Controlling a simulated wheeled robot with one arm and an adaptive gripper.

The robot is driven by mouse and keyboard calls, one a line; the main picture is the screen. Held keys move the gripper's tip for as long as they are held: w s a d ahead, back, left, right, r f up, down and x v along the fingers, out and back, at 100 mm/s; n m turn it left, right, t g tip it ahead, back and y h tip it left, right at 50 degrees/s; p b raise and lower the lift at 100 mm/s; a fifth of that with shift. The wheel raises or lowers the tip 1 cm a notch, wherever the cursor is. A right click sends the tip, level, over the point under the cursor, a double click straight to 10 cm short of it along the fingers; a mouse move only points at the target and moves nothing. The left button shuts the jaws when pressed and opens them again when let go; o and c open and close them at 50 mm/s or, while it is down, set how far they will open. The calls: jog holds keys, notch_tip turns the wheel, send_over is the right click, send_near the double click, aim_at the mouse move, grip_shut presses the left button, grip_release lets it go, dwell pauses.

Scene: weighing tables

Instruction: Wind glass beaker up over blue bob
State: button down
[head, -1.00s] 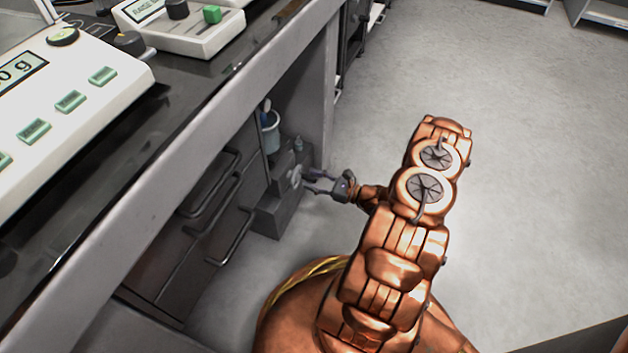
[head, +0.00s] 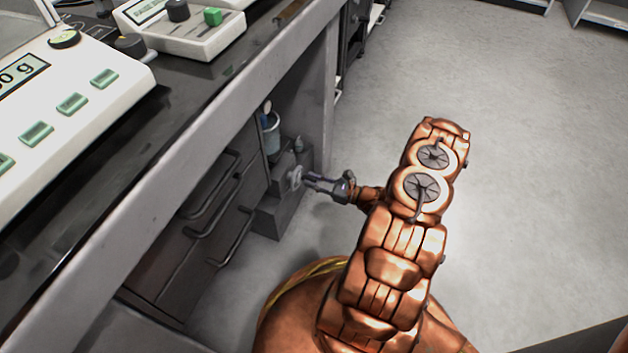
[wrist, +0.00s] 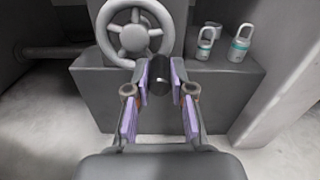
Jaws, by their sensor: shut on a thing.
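The glass beaker (head: 272,138), with pale blue contents, stands in the recess under the bench in the head view. A small blue and white piece, likely the blue bob (head: 266,110), shows at its top; how far it sits inside I cannot tell. A grey handwheel (wrist: 112,38) is on the front of the grey stand, and it also shows in the head view (head: 294,178). My gripper (wrist: 158,78) is shut on the wheel's dark crank knob (wrist: 158,84), with a purple-padded finger on each side. The beaker is outside the wrist view.
Weights with ring handles and teal bands (wrist: 239,48) stand on the grey block (wrist: 215,85) right of the wheel. Drawers with bar handles (head: 205,210) are left of the stand. Balances (head: 70,100) stand on the bench above. The floor (head: 530,180) at right is open.

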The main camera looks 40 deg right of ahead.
aim_at(294, 190)
jog(key=shift+a+m, duration=0.1)
jog(key=shift+m, duration=0.2)
jog(key=shift+s+a+f+m+p, duration=0.15)
jog(key=shift+a+f+m+p, duration=0.1)
jog(key=shift+m+p, duration=0.55)
jog(key=s+a+m, duration=0.1)
jog(key=m, duration=0.6)
jog(key=s+a+r+m, duration=0.1)
jog(key=a+m, duration=0.1)
jog(key=m, duration=0.5)
jog(key=a+m, duration=0.1)
jog(key=m, duration=0.6)
jog(key=shift+s+a+r+p, duration=0.25)
jog(key=shift+s+r+p, duration=0.05)
jog(key=shift+s+p, duration=0.1)
jog(key=shift+m, duration=0.3)
jog(key=c, duration=1)
grip_release()
